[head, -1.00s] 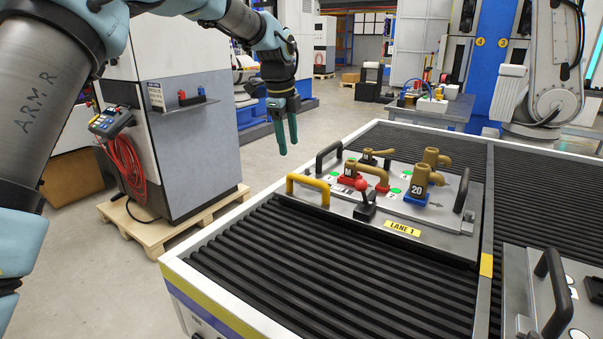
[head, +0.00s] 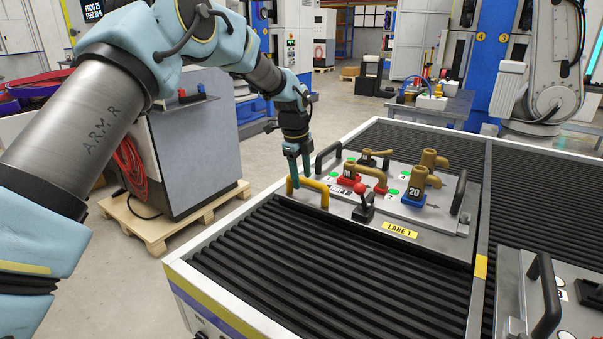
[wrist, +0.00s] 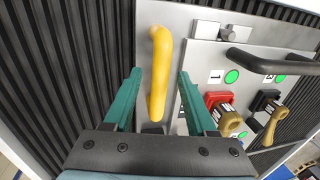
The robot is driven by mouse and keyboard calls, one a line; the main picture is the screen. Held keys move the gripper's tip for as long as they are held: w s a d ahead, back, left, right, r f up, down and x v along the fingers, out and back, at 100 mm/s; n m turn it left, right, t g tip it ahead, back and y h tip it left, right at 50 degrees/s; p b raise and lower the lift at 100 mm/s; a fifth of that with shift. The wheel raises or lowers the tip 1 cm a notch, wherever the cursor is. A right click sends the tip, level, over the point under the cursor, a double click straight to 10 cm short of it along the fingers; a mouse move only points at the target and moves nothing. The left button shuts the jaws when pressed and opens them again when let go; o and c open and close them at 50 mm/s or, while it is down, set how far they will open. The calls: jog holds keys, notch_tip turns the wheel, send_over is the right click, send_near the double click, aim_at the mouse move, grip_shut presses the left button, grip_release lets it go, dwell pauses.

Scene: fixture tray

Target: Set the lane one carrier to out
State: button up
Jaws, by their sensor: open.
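The lane one carrier (head: 440,222) is a grey metal plate on the black rollers, behind a yellow "LANE 1" label (head: 400,230). It has a yellow handle (head: 312,188) at its left end and black handles elsewhere. The yellow handle also shows in the wrist view (wrist: 157,80), over the grey plate (wrist: 175,18). My gripper (head: 300,180) is open at the yellow handle. In the wrist view my gripper (wrist: 159,73) has one green finger on each side of the handle, with gaps on both sides. Whether the fingertips reach down to its height I cannot tell.
A red-knobbed lever (head: 361,205) stands at the plate's front edge. Brass pipe fittings on red and blue blocks (head: 413,199) stand on the plate. The rollers in front (head: 300,260) are bare. Another plate with a black handle (head: 546,295) sits at the right.

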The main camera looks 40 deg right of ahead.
grip_shut()
dwell(0.4)
dwell(1.0)
